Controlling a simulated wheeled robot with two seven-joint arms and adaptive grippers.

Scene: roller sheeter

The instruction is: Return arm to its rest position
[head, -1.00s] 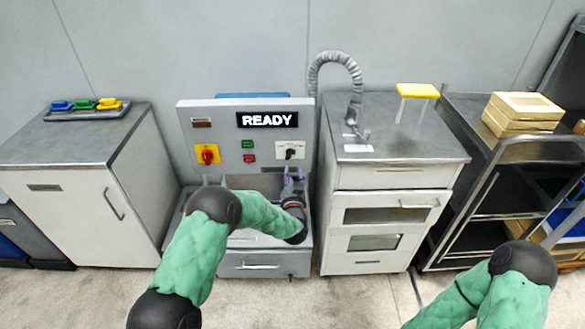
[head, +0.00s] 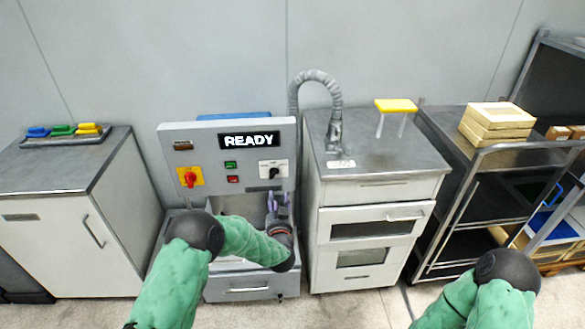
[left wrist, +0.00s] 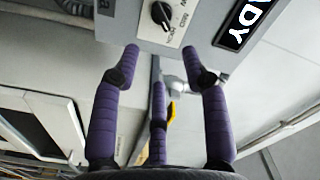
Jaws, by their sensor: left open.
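My left arm (head: 240,242) reaches to the roller sheeter (head: 200,148), a grey machine with an upright control panel. My left gripper (head: 277,200), with purple fingers, is just below the panel's black selector knob (head: 273,173). In the left wrist view, the fingers of the gripper (left wrist: 161,52) are spread with nothing between them. The knob (left wrist: 161,14) is beyond the fingertips and apart from them. The panel's display (head: 249,140) reads READY. My right arm (head: 490,295) is at the lower right; its gripper is out of view.
A cabinet with a tray of coloured handled tools (head: 65,134) stands left. A cabinet (head: 375,190) with a hose tap (head: 333,125) and a yellow-topped stand (head: 396,106) stands right of the machine. A dark shelf cart (head: 475,165) with wooden boxes (head: 497,120) is farther right.

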